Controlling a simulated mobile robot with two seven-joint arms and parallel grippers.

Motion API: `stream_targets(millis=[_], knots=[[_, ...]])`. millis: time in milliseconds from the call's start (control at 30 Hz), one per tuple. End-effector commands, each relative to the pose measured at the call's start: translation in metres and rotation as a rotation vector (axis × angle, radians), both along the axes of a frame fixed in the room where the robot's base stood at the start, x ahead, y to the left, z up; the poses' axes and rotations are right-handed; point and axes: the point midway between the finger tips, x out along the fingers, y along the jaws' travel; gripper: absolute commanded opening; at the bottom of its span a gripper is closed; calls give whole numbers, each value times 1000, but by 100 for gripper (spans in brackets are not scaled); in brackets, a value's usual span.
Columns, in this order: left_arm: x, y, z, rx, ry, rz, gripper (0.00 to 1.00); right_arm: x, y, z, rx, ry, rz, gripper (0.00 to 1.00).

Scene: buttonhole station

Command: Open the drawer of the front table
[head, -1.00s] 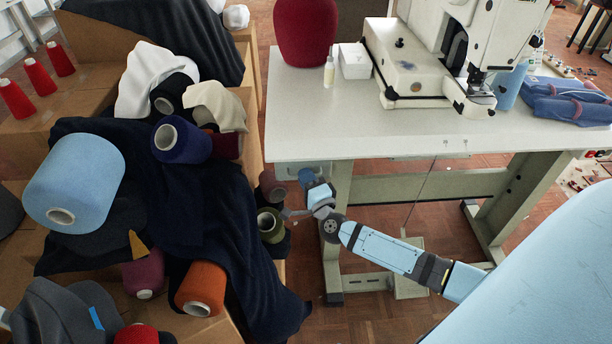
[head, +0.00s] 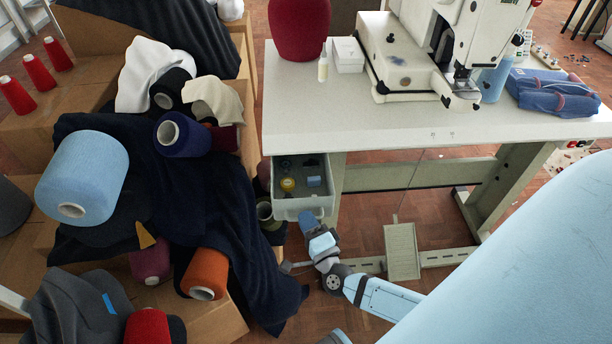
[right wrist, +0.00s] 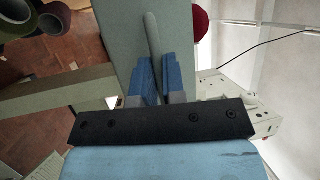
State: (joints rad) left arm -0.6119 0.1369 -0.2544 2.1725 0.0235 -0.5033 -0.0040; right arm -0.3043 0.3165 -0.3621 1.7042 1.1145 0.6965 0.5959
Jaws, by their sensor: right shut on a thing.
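The front table (head: 420,125) has a white top, and its grey drawer (head: 298,207) stands pulled out under the left end. Small items, among them a yellow roll (head: 288,184) and a blue block (head: 313,181), lie inside the drawer. My right gripper (head: 306,219) is at the drawer's front. In the right wrist view its blue fingers (right wrist: 158,72) are shut on the drawer's pale, bar-like handle (right wrist: 152,35). The fingers hide part of the handle. My left gripper is not in view.
Cardboard boxes (head: 225,318) with dark cloth and thread cones stand close to the drawer's left. A sewing machine (head: 450,45) and folded blue cloth (head: 552,92) are on the table.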

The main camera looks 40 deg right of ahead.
Motion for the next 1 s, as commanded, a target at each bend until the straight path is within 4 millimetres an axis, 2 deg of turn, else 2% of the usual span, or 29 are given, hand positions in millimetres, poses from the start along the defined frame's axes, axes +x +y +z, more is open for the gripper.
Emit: stream_targets(millis=[400,433,500,533,833,1000], knots=[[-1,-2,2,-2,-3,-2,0,-3,2,0,1,0,2,0],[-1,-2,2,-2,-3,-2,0,-3,2,0,1,0,2,15],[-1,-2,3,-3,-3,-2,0,-3,2,0,1,0,2,31],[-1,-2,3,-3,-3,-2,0,-3,2,0,1,0,1,35],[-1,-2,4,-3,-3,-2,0,-2,2,2,1,0,0,35],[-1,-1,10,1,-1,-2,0,-3,2,23,3,-2,0,35]])
